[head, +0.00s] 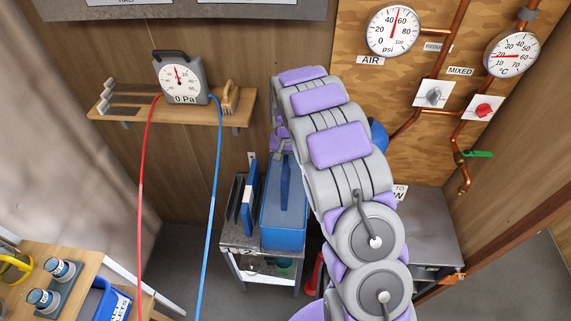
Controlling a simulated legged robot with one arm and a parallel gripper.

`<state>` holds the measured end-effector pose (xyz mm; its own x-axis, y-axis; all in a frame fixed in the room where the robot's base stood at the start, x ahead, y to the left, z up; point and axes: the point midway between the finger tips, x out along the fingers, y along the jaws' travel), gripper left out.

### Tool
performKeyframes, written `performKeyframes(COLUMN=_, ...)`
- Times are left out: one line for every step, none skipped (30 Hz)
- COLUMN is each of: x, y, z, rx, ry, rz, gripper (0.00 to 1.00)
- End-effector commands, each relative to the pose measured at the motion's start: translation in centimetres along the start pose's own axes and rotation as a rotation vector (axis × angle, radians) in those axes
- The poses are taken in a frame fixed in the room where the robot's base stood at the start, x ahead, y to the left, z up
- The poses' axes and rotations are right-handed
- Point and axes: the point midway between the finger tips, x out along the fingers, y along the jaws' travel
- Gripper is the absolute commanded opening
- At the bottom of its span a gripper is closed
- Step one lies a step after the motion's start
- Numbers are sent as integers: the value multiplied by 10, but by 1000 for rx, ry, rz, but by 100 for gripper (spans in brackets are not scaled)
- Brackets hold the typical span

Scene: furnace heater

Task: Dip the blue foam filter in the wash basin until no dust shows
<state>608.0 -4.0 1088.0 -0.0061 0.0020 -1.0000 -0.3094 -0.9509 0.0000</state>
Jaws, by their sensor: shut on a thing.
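My gripper (282,149) is above the blue wash basin (283,239), partly hidden behind my own arm. It is shut on a thin blue panel, which looks like the blue foam filter (285,182). The filter hangs upright and edge-on, with its lower end inside the basin. The basin stands on a small grey bench, and my arm covers its right side. I cannot tell from this view whether dust shows on the filter.
Upright dark and blue panels (247,195) stand in a rack left of the basin. A wall shelf (190,110) holds a pressure gauge (180,80) and a brush (230,97). Red and blue hoses hang from it. Copper pipes (440,70) and valves are at the right.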

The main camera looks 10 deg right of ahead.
Motion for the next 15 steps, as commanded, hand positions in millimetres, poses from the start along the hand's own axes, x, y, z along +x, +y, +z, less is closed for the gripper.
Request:
performKeyframes(x=-3, y=0, z=0, rx=0, ry=1, rz=0, gripper=0)
performKeyframes(x=-4, y=0, z=0, rx=0, ry=1, rz=0, gripper=0)
performKeyframes(x=-4, y=0, z=0, rx=0, ry=1, rz=0, gripper=0)
performKeyframes(x=-4, y=0, z=0, rx=0, ry=1, rz=0, gripper=0)
performKeyframes(x=-4, y=0, z=0, rx=0, ry=1, rz=0, gripper=0)
performKeyframes(x=-3, y=0, z=0, rx=0, ry=1, rz=0, gripper=0)
performKeyframes(x=-3, y=0, z=0, rx=0, ry=1, rz=0, gripper=0)
performKeyframes(x=-3, y=0, z=0, rx=0, ry=1, rz=0, gripper=0)
performKeyframes(x=-3, y=0, z=0, rx=0, ry=1, rz=0, gripper=0)
performKeyframes(x=-4, y=0, z=0, rx=0, ry=1, rz=0, gripper=0)
performKeyframes(x=-4, y=0, z=0, rx=0, ry=1, rz=0, gripper=0)
performKeyframes(x=-6, y=0, z=0, rx=0, ry=2, rz=0, gripper=0)
performKeyframes(x=-7, y=0, z=0, rx=0, ry=2, rz=0, gripper=0)
performKeyframes(x=-9, y=0, z=0, rx=0, ry=2, rz=0, gripper=0)
performKeyframes(x=-12, y=0, z=-1, rx=0, ry=3, rz=-1, gripper=0)
